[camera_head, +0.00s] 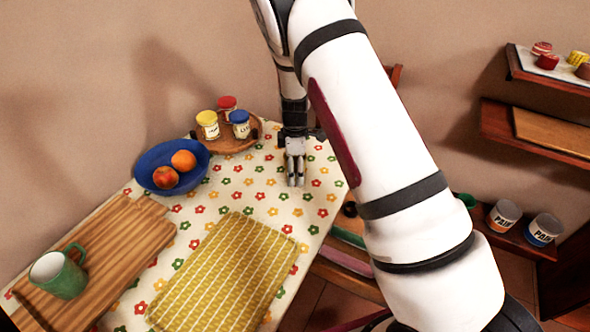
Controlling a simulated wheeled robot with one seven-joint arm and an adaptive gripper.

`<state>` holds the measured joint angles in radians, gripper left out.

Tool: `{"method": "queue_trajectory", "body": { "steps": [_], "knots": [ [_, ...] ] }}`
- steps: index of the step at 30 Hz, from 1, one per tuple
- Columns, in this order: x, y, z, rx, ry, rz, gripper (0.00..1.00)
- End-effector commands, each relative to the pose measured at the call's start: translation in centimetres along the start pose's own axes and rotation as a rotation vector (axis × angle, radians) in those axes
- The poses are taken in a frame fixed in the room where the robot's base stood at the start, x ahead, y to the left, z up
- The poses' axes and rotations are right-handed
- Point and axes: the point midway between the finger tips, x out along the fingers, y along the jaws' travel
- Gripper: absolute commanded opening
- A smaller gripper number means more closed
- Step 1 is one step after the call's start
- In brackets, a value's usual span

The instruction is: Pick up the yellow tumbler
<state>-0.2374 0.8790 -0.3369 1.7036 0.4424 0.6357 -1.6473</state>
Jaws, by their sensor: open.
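My gripper (296,182) is open and points down over the far right part of the flowered table, with nothing seen between its fingers. I cannot make out a yellow tumbler in this view; my arm hides part of the scene. The closest yellow things are a jar with a yellow lid (207,124) on a round wooden tray (232,147), left of my gripper, and a small yellow item (578,58) on the upper right shelf, too small to identify.
A blue bowl (146,160) of fruit stands left of the tray. A green mug (58,274) stands on a striped wooden board (125,240). A yellow patterned mat (225,275) lies flat at the front. Wall shelves (540,130) and paint cans (503,215) are at right.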

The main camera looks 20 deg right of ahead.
Motion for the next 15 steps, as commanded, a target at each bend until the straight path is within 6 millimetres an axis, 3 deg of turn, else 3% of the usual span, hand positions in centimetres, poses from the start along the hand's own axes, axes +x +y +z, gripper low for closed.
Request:
{"method": "queue_trajectory", "body": {
  "steps": [4,11,15],
  "knots": [
    [-0.04,0.02,-0.02,0.000,0.000,0.001,0.73],
    [-0.06,0.01,-0.02,0.000,0.001,0.001,0.23],
    [-0.06,0.01,-0.02,0.000,0.001,0.000,0.22]
  ]
}}
